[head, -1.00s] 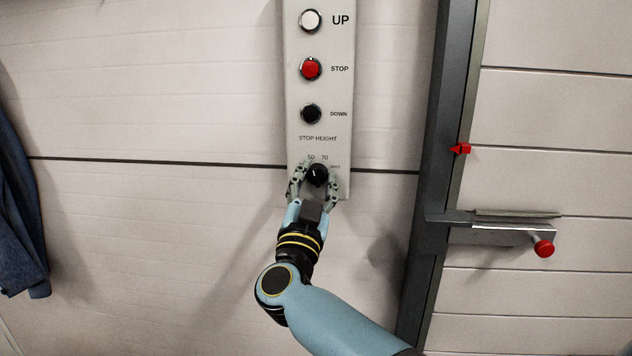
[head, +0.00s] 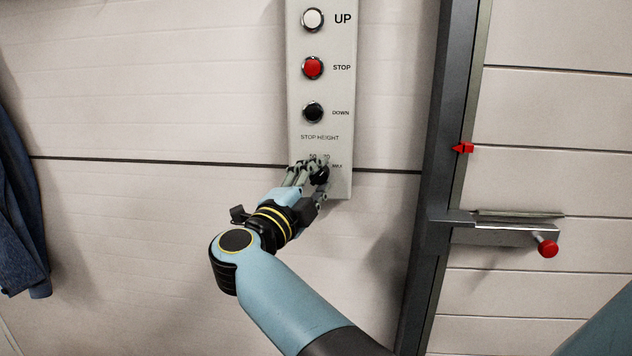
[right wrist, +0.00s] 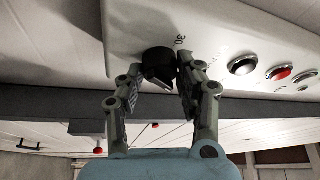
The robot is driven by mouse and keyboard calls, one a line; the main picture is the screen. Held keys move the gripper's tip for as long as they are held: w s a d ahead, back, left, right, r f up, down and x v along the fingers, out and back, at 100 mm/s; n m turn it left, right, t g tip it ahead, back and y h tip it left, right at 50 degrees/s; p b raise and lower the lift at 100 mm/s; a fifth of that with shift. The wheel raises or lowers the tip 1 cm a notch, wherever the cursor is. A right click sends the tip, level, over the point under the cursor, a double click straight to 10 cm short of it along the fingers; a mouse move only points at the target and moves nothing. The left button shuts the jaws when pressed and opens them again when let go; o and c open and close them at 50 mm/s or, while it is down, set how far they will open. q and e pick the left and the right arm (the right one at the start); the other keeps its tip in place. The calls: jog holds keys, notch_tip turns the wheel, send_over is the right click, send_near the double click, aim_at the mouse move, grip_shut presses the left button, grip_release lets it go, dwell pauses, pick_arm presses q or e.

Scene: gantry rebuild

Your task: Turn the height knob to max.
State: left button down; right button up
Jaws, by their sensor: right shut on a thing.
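The black height knob (head: 320,174) is at the bottom of a grey control panel (head: 336,185), under the words STOP HEIGHT. The labels 50, 70 and MAX are around it, partly covered by my fingers. My right gripper (head: 312,180) reaches in from the lower left and is shut on the knob. In the right wrist view the knob (right wrist: 158,62) sits between the two fingertips (right wrist: 160,82), and the number 30 shows beside it. I cannot make out where the knob's pointer stands. My left gripper is not in view.
Above the knob are the white UP button (head: 313,19), red STOP button (head: 313,67) and black DOWN button (head: 313,112). To the right stand a dark post (head: 436,120), a red pointer (head: 464,148) and a bracket with a red knob (head: 547,248). Blue cloth (head: 22,215) hangs at left.

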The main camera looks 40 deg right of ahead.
jog(key=m+y, duration=0.1)
jog(key=m, duration=0.2)
jog(key=m+g+y, duration=0.1)
jog(key=m, duration=0.1)
jog(key=shift+r+m, duration=0.1)
jog(key=shift+m, duration=0.3)
dwell(0.4)
jog(key=o, duration=1.1)
